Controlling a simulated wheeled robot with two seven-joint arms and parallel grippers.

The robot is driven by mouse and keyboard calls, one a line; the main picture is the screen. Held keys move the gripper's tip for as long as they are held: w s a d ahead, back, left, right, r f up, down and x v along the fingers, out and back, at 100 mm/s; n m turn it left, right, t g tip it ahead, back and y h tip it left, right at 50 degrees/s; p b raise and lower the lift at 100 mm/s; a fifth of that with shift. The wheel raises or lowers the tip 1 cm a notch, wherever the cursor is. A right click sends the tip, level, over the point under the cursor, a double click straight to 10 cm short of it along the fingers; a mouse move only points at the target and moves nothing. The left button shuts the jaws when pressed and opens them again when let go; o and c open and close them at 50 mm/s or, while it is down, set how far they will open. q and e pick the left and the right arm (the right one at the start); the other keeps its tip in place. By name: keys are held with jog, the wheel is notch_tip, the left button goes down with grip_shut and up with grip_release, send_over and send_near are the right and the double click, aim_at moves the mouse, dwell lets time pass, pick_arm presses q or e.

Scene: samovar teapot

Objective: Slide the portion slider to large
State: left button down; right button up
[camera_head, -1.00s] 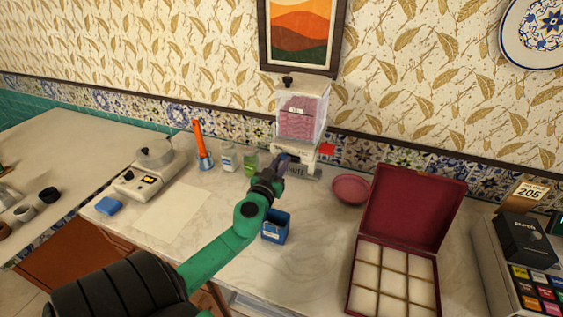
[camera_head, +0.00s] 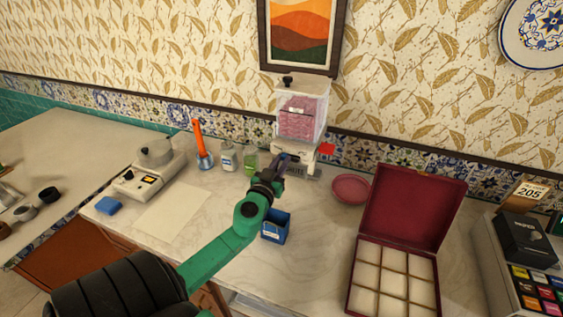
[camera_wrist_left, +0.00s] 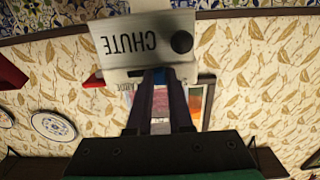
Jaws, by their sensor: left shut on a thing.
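The dispenser (camera_head: 303,118) stands against the back wall, with a clear hopper of pink contents and a pale base. In the left wrist view, upside down, its plate marked CHUTE (camera_wrist_left: 122,45) with a dark round hole lies just beyond my fingers. My left gripper (camera_head: 283,159) reaches the front of the base. In the left wrist view my left gripper (camera_wrist_left: 162,74) has its fingers close together, shut on a small part that they mostly hide, seemingly the portion slider. Part of a printed word shows beside the fingers. The slider's setting cannot be read. My right gripper is out of view.
A red piece (camera_head: 327,149) sticks out at the dispenser's right. A pink bowl (camera_head: 350,189) stands right of it, and bottles (camera_head: 228,157) stand left. A blue box (camera_head: 276,228) is beside my forearm. An open red case (camera_head: 414,207) lies to the right.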

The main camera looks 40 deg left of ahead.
aim_at(297, 157)
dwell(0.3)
pick_arm(q)
jog(key=d, duration=0.1)
jog(key=w+d, duration=0.1)
jog(key=d, duration=0.1)
jog(key=shift+d, duration=0.1)
jog(key=c, duration=0.8)
grip_release()
jog(key=shift+w+d, duration=0.1)
